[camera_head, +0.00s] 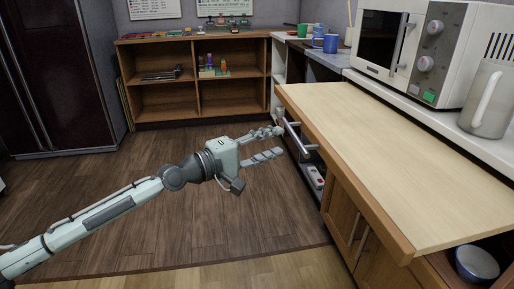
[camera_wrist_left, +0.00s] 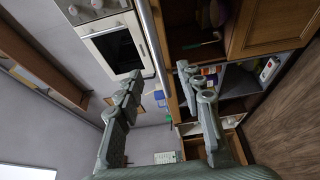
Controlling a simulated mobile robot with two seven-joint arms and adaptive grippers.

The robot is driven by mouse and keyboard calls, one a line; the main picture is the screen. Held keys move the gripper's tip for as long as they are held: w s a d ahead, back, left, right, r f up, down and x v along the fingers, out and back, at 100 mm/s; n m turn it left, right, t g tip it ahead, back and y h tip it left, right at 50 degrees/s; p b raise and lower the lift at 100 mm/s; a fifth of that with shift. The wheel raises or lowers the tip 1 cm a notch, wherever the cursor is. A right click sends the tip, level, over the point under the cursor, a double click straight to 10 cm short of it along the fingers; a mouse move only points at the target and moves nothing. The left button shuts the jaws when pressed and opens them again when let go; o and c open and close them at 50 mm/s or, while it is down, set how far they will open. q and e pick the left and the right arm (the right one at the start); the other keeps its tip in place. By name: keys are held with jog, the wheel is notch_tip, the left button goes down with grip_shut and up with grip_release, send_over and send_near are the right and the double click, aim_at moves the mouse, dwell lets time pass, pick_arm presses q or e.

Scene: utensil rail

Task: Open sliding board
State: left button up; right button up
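The sliding board (camera_head: 390,150) is a wide pale wood panel at the right of the head view. It lies flat and juts out past the cabinet fronts below the white counter. In the left wrist view it shows nearly edge-on as a thin strip (camera_wrist_left: 153,45). My left gripper (camera_head: 279,144) is open and empty, beside and lower than the board's far front corner. In the left wrist view its two spread fingers (camera_wrist_left: 160,76) lie either side of the line of the board's edge. I cannot tell whether they touch it. My right gripper is not in view.
A metal handle (camera_head: 296,138) and a power strip (camera_head: 315,177) are near the left gripper. A microwave (camera_head: 425,50) and a pitcher (camera_head: 487,100) stand behind the board. A bowl (camera_head: 477,263) sits below its near end. The wood floor (camera_head: 190,225) is clear.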

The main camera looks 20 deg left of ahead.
pick_arm(q)
jog(key=shift+v, duration=2.5)
jog(key=s+d+f+m+g+y+p, duration=0.1)
jog(key=s+d+f+m+g, duration=0.15)
jog(key=f, duration=0.45)
jog(key=s+d+f+m+g+y+p, duration=0.15)
jog(key=s+f+m, duration=0.25)
jog(key=f, duration=0.4)
jog(key=s+d+f+m+g+y, duration=0.1)
jog(key=s+f+m+g, duration=0.15)
jog(key=f, duration=0.45)
jog(key=s+a+f+m+g+y, duration=0.2)
jog(key=s+a+f+g+y, duration=0.1)
jog(key=s+f, duration=0.4)
jog(key=s+a+f+m+g+y+p, duration=0.1)
jog(key=s+a+f+m+g+y, duration=0.1)
jog(key=s+f, duration=0.5)
jog(key=shift+s+a+f+g+y+p, duration=0.15)
jog(key=shift+s+a+g+y+p, duration=0.25)
jog(key=shift+s+a+y, duration=0.5)
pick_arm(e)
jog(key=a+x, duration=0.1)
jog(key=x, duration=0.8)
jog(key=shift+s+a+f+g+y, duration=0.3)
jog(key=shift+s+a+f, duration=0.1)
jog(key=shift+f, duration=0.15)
